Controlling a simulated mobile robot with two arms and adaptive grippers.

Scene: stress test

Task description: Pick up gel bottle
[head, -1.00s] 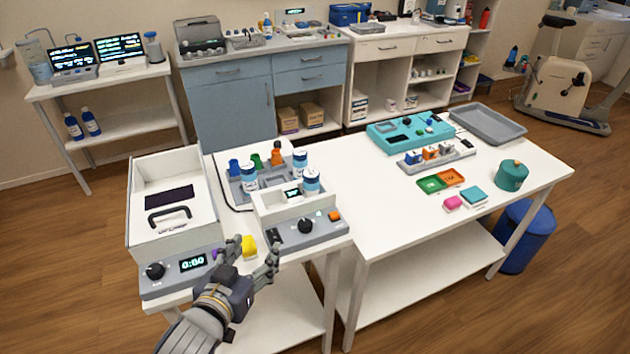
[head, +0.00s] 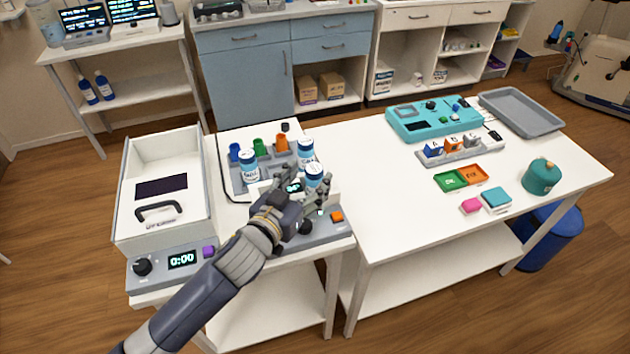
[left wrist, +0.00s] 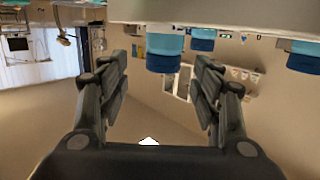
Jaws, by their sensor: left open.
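Three white-and-blue bottles stand at the left table's workstation: one at left (head: 249,167), one at back right (head: 306,151), one at front right (head: 314,172). Their labels are too small for me to tell which is the gel bottle. My left gripper (head: 306,190) is open and empty, just in front of the front-right bottle.
A white open box device (head: 165,190) with a handle and timer stands left of the bottles.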

